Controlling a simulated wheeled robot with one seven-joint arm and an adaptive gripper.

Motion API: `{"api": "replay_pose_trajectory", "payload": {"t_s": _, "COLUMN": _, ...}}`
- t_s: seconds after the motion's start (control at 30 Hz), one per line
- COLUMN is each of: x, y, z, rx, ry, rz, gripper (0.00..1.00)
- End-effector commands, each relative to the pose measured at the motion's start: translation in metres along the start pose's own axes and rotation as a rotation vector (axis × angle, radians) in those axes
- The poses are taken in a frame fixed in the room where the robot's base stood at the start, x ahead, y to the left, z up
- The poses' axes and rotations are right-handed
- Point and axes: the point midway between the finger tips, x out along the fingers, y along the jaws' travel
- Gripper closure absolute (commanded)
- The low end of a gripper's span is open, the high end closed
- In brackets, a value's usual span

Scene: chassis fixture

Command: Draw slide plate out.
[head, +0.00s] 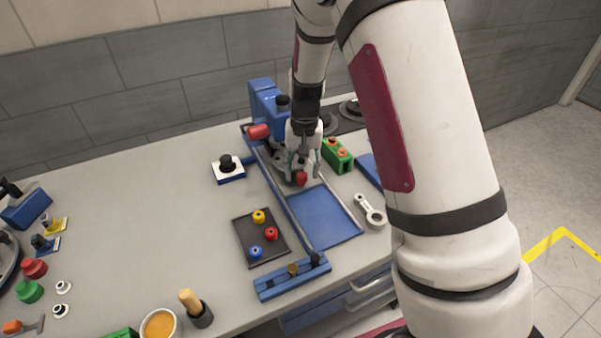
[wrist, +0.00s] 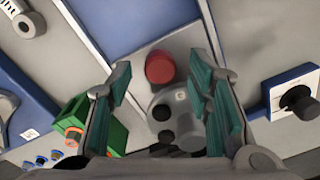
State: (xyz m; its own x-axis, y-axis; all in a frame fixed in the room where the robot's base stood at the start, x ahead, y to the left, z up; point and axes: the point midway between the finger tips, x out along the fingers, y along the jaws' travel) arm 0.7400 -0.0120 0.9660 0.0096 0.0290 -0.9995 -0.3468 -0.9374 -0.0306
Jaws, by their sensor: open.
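The grey slide plate (head: 313,182) sits between the rails of the blue chassis fixture (head: 275,190), toward its back end. A red knob (head: 301,178) stands at the plate's front, and a round grey part lies behind it. My gripper (head: 303,163) points down over the plate, near the knob. In the wrist view the teal-padded fingers (wrist: 164,80) are open. The red knob (wrist: 160,68) appears between and just beyond their tips, with the plate (wrist: 185,42) around it. No contact with the knob can be made out. My gripper partly hides the plate in the head view.
A green block (head: 337,155) stands right of the fixture, and a white block with a black knob (head: 228,168) stands left. A dark tray (head: 243,235) with coloured knobs lies front left. The blue bed (head: 322,217) before the plate is clear.

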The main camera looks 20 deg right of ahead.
Motion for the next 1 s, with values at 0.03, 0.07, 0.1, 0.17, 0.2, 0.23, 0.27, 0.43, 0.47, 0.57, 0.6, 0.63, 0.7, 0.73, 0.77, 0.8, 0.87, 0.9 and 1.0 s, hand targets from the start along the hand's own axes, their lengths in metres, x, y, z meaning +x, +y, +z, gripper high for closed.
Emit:
{"api": "replay_pose_trajectory", "payload": {"t_s": 0.03, "x": 0.0064, "y": -0.0001, "z": -0.0007, "rx": 0.000, "ry": -0.001, "rz": 0.000, "gripper": 0.54}}
{"api": "replay_pose_trajectory", "payload": {"t_s": 0.07, "x": 0.0083, "y": -0.0001, "z": -0.0007, "rx": 0.000, "ry": 0.000, "rz": 0.000, "gripper": 0.54}}
{"api": "replay_pose_trajectory", "payload": {"t_s": 0.1, "x": 0.0103, "y": -0.0001, "z": -0.0007, "rx": 0.000, "ry": 0.000, "rz": 0.000, "gripper": 0.54}}
{"api": "replay_pose_trajectory", "payload": {"t_s": 0.17, "x": 0.0122, "y": -0.0001, "z": -0.0004, "rx": 0.000, "ry": 0.001, "rz": 0.000, "gripper": 0.54}}
{"api": "replay_pose_trajectory", "payload": {"t_s": 0.2, "x": 0.0129, "y": 0.0000, "z": -0.0003, "rx": 0.000, "ry": 0.001, "rz": 0.000, "gripper": 0.54}}
{"api": "replay_pose_trajectory", "payload": {"t_s": 0.23, "x": 0.0132, "y": 0.0000, "z": -0.0002, "rx": 0.000, "ry": 0.001, "rz": 0.000, "gripper": 0.54}}
{"api": "replay_pose_trajectory", "payload": {"t_s": 0.27, "x": 0.0133, "y": 0.0000, "z": -0.0001, "rx": 0.000, "ry": 0.001, "rz": 0.000, "gripper": 0.54}}
{"api": "replay_pose_trajectory", "payload": {"t_s": 0.43, "x": 0.0130, "y": 0.0000, "z": 0.0001, "rx": 0.000, "ry": 0.001, "rz": 0.000, "gripper": 0.54}}
{"api": "replay_pose_trajectory", "payload": {"t_s": 0.47, "x": 0.0130, "y": 0.0000, "z": 0.0001, "rx": 0.000, "ry": 0.001, "rz": 0.000, "gripper": 0.54}}
{"api": "replay_pose_trajectory", "payload": {"t_s": 0.57, "x": 0.0129, "y": 0.0000, "z": 0.0000, "rx": 0.000, "ry": 0.001, "rz": 0.000, "gripper": 0.76}}
{"api": "replay_pose_trajectory", "payload": {"t_s": 0.6, "x": 0.0129, "y": 0.0001, "z": 0.0000, "rx": 0.001, "ry": 0.001, "rz": 0.000, "gripper": 0.86}}
{"api": "replay_pose_trajectory", "payload": {"t_s": 0.63, "x": 0.0129, "y": 0.0002, "z": -0.0001, "rx": 0.001, "ry": 0.001, "rz": 0.000, "gripper": 0.92}}
{"api": "replay_pose_trajectory", "payload": {"t_s": 0.7, "x": 0.0129, "y": 0.0005, "z": -0.0002, "rx": 0.002, "ry": 0.001, "rz": 0.000, "gripper": 1.00}}
{"api": "replay_pose_trajectory", "payload": {"t_s": 0.73, "x": 0.0129, "y": 0.0006, "z": -0.0002, "rx": 0.002, "ry": 0.001, "rz": 0.000, "gripper": 1.00}}
{"api": "replay_pose_trajectory", "payload": {"t_s": 0.77, "x": 0.0129, "y": 0.0007, "z": -0.0002, "rx": 0.002, "ry": 0.001, "rz": 0.000, "gripper": 1.00}}
{"api": "replay_pose_trajectory", "payload": {"t_s": 0.8, "x": 0.0129, "y": 0.0009, "z": -0.0002, "rx": 0.003, "ry": 0.001, "rz": 0.000, "gripper": 1.00}}
{"api": "replay_pose_trajectory", "payload": {"t_s": 0.87, "x": 0.0128, "y": 0.0015, "z": 0.0006, "rx": 0.004, "ry": 0.001, "rz": 0.000, "gripper": 1.00}}
{"api": "replay_pose_trajectory", "payload": {"t_s": 0.9, "x": 0.0126, "y": 0.0023, "z": 0.0019, "rx": 0.004, "ry": 0.001, "rz": 0.001, "gripper": 1.00}}
{"api": "replay_pose_trajectory", "payload": {"t_s": 1.0, "x": 0.0119, "y": 0.0060, "z": 0.0092, "rx": 0.006, "ry": 0.000, "rz": 0.001, "gripper": 1.00}}
